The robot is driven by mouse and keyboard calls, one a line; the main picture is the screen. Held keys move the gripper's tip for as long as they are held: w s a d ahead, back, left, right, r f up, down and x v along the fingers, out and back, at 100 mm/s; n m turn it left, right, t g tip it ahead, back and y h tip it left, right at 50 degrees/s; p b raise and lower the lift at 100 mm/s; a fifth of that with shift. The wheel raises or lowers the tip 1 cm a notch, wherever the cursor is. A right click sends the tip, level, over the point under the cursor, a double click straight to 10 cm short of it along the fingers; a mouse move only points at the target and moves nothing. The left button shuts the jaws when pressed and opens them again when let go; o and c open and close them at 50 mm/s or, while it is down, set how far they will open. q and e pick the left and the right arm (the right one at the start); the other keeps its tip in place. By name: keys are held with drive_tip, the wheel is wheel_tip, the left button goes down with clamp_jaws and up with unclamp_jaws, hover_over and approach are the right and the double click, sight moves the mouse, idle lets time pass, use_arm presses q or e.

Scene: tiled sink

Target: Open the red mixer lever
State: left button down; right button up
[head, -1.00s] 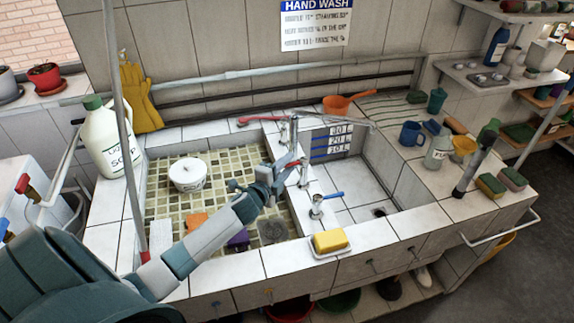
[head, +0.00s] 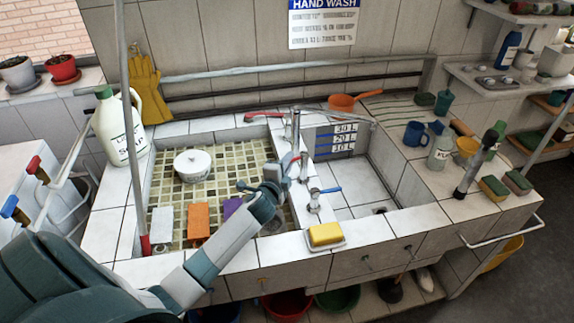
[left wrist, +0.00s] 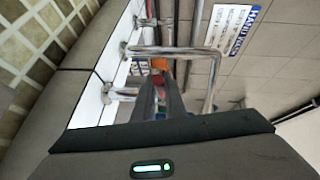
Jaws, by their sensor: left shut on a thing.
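My left gripper (head: 292,166) reaches over the left basin to the divider between the two basins. Its jaws are shut on the red mixer lever (head: 293,157), a small red piece beside the chrome tap (head: 303,168); the fingers partly hide it. In the left wrist view a bit of red (left wrist: 157,80) shows between the dark fingers (left wrist: 160,100), by a bent chrome spout (left wrist: 190,52). A blue lever (head: 330,190) stands on a tap nearer the front edge. My right gripper is not in view.
A white pot (head: 192,166), an orange block (head: 199,222) and a purple block (head: 232,207) are in the left basin. The right basin (head: 350,180) looks clear. A soap jug (head: 120,130) stands left.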

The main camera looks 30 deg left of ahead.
use_arm(q)
drive_tip(key=shift+s+d+f+n+y, duration=0.1)
drive_tip(key=shift+d+f+n+y, duration=0.1)
drive_tip(key=shift+d+n+y, duration=0.15)
drive_tip(key=n+g+y+b, duration=0.1)
drive_tip(key=y, duration=0.1)
drive_tip(key=d+n+g+y+b, duration=0.1)
drive_tip(key=n+y+b, duration=0.1)
drive_tip(key=n+g+y+b, duration=0.1)
drive_tip(key=y+b, duration=0.1)
drive_tip(key=shift+s+d+r+n, duration=0.15)
drive_tip(key=shift+s+d+n, duration=0.1)
drive_tip(key=shift+s+d, duration=0.1)
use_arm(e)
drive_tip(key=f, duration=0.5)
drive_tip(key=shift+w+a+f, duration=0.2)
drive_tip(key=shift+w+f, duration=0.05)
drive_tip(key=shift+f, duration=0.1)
use_arm(q)
drive_tip(key=c, duration=1.8)
unclamp_jaws()
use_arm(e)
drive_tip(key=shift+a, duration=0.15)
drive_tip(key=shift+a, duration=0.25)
